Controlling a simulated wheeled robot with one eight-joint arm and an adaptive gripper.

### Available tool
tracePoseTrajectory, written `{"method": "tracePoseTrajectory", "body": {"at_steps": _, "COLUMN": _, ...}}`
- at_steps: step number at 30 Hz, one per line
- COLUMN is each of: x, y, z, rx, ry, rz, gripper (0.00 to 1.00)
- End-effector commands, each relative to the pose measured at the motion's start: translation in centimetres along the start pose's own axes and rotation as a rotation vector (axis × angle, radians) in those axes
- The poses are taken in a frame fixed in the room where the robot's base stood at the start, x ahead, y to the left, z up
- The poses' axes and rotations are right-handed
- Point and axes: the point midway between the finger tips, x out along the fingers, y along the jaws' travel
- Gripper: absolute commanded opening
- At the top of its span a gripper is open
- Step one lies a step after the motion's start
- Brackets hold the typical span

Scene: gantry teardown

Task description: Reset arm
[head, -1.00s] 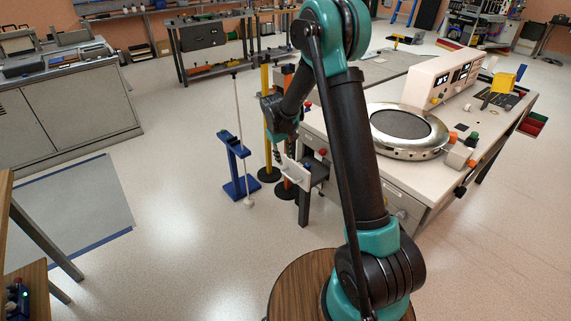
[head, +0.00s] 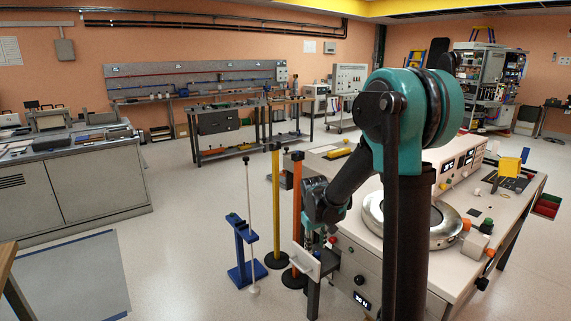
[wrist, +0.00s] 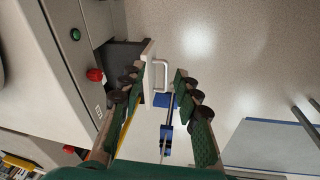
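My gripper (wrist: 161,78) is open in the wrist view, its two dark-padded fingers spread apart with nothing held between them. A pulled-out drawer with a white front (wrist: 149,62) and a pale handle (wrist: 160,76) lies beyond the fingertips, and the handle shows in the gap between them. In the head view my arm reaches down at the bench's left side, close above the white drawer front (head: 305,262). The fingertips are hard to make out there. I cannot tell whether a finger touches the drawer.
The white bench (head: 455,275) with a round metal dish (head: 445,237) stands right of the drawer. A blue stand (head: 245,262), a yellow post (head: 277,200) and an orange post (head: 297,205) stand close by the drawer. Open floor (head: 185,230) lies to the left.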

Motion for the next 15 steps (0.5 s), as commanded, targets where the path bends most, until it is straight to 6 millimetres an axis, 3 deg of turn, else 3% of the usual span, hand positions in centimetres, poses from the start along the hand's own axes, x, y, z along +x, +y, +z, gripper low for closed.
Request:
{"method": "tracePoseTrajectory", "body": {"at_steps": 1, "x": -0.8, "y": 0.4, "z": 2.0, "rx": 0.032, "ry": 0.012, "rz": -0.004, "gripper": 0.33}}
{"method": "tracePoseTrajectory", "body": {"at_steps": 6, "x": -2.8, "y": 0.9, "z": 7.6, "rx": 0.130, "ry": 0.057, "rz": -0.015, "gripper": 0.33}}
{"method": "tracePoseTrajectory", "body": {"at_steps": 15, "x": -4.0, "y": 0.1, "z": 17.4, "rx": 0.306, "ry": 0.136, "rz": -0.032, "gripper": 0.33}}
